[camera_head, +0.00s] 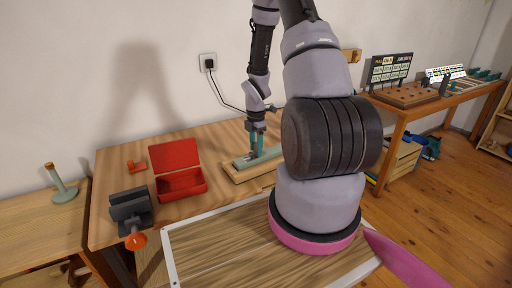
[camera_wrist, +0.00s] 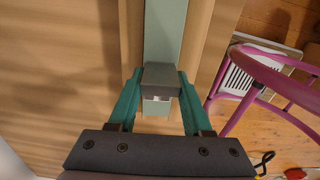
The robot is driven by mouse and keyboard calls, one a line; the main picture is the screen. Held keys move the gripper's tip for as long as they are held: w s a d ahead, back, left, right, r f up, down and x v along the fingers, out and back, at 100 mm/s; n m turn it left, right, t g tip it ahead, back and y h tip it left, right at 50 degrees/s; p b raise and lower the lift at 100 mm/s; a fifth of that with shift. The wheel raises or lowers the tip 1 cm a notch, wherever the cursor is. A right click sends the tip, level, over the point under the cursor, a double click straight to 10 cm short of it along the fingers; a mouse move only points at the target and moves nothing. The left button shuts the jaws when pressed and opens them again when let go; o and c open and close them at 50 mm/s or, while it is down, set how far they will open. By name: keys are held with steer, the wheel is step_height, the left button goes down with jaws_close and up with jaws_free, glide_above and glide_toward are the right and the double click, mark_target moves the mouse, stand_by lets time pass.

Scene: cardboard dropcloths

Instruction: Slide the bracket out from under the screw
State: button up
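A flat wooden board with a pale green strip (camera_head: 268,158) along it lies on the workbench. The strip also runs up the wrist view (camera_wrist: 165,30). A grey block-like piece (camera_wrist: 161,75), apparently the bracket, sits on the strip's near end, with a small pale part below it. My gripper (camera_head: 253,152) points down over the board. In the wrist view my gripper's teal fingertips (camera_wrist: 160,82) flank the grey piece closely on both sides. I cannot tell whether they press on it. I cannot make out the screw.
An open red box (camera_head: 180,184), a dark vise (camera_head: 131,210) with an orange knob and a small orange part (camera_head: 137,166) stand left on the bench. A framed wooden panel (camera_head: 220,243) is in front. A pink chair (camera_wrist: 262,75) is to the right in the wrist view.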

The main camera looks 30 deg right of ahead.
jaws_close()
steer(key=shift+d, duration=0.15)
steer(key=shift+d, duration=0.2)
steer(key=shift+w+d, duration=0.15)
steer(key=shift+d, duration=1)
steer(key=shift+w+d, duration=0.1)
steer(key=shift+d, duration=1)
steer(key=shift+d, duration=0.15)
steer(key=shift+r, duration=0.1)
step_height(320, 180, up, 6)
steer(key=shift+f, duration=0.1)
